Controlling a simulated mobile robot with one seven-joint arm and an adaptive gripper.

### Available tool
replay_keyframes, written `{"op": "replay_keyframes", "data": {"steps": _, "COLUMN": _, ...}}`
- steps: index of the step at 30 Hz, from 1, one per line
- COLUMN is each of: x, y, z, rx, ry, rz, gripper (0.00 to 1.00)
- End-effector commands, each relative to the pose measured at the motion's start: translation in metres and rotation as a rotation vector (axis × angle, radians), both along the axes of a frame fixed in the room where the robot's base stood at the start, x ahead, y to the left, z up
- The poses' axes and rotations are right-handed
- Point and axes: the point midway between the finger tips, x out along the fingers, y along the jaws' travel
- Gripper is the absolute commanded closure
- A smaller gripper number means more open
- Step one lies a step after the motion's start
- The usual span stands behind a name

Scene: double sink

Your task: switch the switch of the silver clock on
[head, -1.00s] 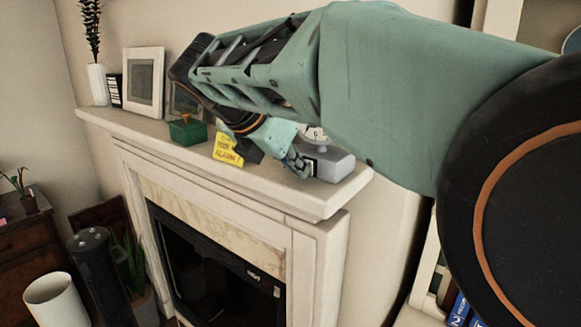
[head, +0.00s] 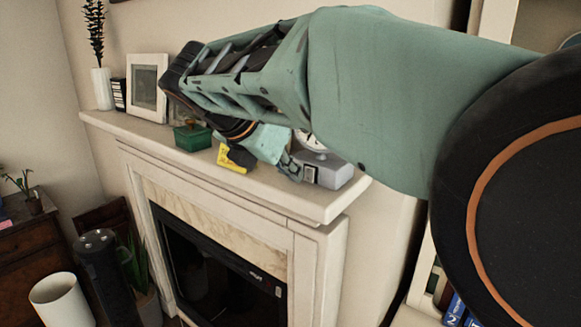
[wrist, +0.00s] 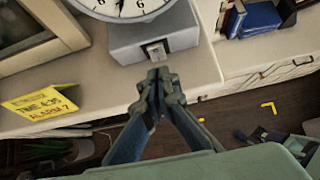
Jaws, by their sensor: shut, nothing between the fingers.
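The silver clock (head: 330,173) is a grey box with a round white dial, standing near the right end of the mantel. My arm hides part of its dial in the head view. In the wrist view the clock's grey base (wrist: 178,38) has a small light switch (wrist: 156,51) on its front face. My gripper (wrist: 158,73) is shut and empty, with its tips just in front of and below the switch. I cannot tell whether the tips touch it. In the head view my gripper (head: 296,168) is at the clock's left front.
A green pot (head: 192,136) and a picture frame (head: 147,88) are farther left on the mantel (head: 240,182). Blue books (wrist: 257,18) lie to the right, beyond the mantel's end.

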Motion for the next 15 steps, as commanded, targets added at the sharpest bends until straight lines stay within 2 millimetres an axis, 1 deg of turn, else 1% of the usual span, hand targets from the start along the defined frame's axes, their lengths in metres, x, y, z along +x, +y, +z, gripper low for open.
{"op": "replay_keyframes", "data": {"steps": 2, "x": -0.002, "y": 0.003, "z": 0.005, "rx": -0.002, "ry": 0.001, "rz": -0.001, "gripper": 1.00}}
{"op": "replay_keyframes", "data": {"steps": 9, "x": -0.030, "y": 0.026, "z": 0.049, "rx": 0.001, "ry": -0.003, "rz": 0.000, "gripper": 1.00}}
{"op": "replay_keyframes", "data": {"steps": 15, "x": -0.045, "y": 0.038, "z": 0.072, "rx": 0.000, "ry": -0.001, "rz": -0.001, "gripper": 1.00}}
